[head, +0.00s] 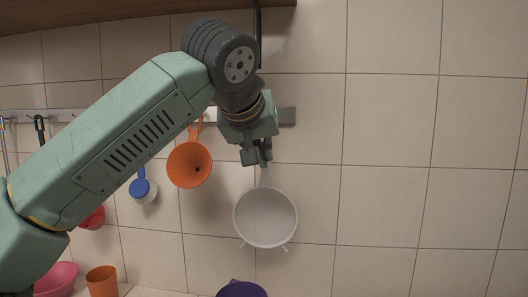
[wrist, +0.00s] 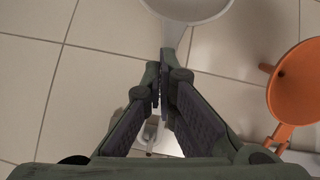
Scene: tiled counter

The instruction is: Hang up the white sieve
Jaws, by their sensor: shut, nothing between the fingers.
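The white sieve (head: 265,218) is against the tiled wall, bowl down and handle up, directly below my gripper (head: 263,158) in the head view. The upper end of its handle is hidden behind my gripper, so I cannot see whether it sits on a hook. In the wrist view, the sieve (wrist: 172,38) shows at the top, its handle running down behind my fingertips (wrist: 160,72). My fingers are shut and hold nothing. A pale hook (wrist: 150,130) shows between the finger bases. The metal rail (head: 287,116) runs behind my wrist.
An orange funnel (head: 190,165) hangs just left of the sieve; it also shows at the right in the wrist view (wrist: 298,85). A blue and white utensil (head: 143,190) hangs further left. A purple bowl (head: 242,289) stands below. A wooden shelf (head: 130,8) is above. The right wall is clear.

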